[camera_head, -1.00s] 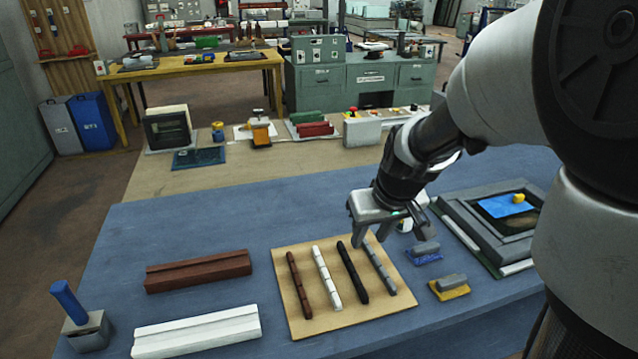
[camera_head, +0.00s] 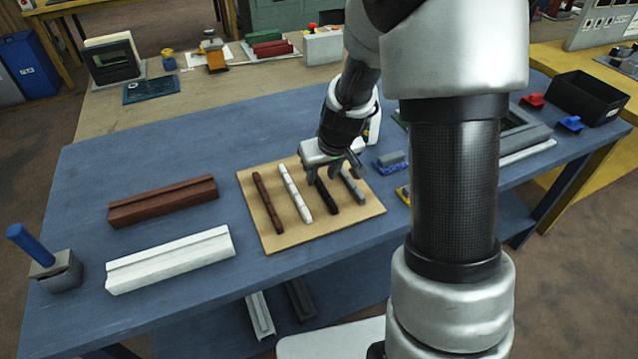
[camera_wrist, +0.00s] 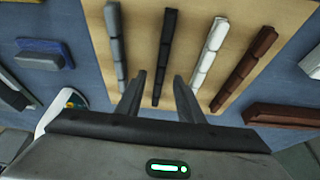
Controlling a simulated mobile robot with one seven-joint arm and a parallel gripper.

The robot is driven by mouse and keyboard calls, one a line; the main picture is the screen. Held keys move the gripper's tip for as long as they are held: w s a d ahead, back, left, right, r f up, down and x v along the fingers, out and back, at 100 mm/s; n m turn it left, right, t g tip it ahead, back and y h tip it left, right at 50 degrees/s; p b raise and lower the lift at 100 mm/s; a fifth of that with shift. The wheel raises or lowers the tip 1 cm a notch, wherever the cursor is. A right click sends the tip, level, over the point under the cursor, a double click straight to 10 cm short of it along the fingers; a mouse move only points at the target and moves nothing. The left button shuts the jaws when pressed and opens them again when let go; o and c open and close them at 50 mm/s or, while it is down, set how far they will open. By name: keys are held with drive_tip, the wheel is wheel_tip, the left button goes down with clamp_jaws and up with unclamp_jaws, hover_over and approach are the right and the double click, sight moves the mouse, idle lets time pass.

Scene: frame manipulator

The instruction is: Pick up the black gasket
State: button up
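The black gasket (camera_head: 327,197) is a thin dark strip lying on a tan board (camera_head: 262,241), between the white strip (camera_head: 293,193) and the grey strip (camera_head: 351,187). My gripper (camera_head: 334,174) is above the board at the far end of the black gasket and hides part of it. In the wrist view the black gasket (camera_wrist: 166,50) runs upright between my two fingers (camera_wrist: 157,97). The fingers are apart and nothing is held. I cannot tell the exact height of the fingertips above the board.
A brown strip (camera_head: 268,203) lies at the board's left. Long brown (camera_head: 162,203) and white (camera_head: 170,259) profiles lie further left on the blue table (camera_head: 95,180). Small blue-based (camera_head: 390,163) and yellow-based tools lie to the right. A black bin (camera_head: 588,98) stands far right.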

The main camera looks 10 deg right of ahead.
sight(319, 183)
drive_tip(key=shift+x, duration=1.05)
clamp_jaws()
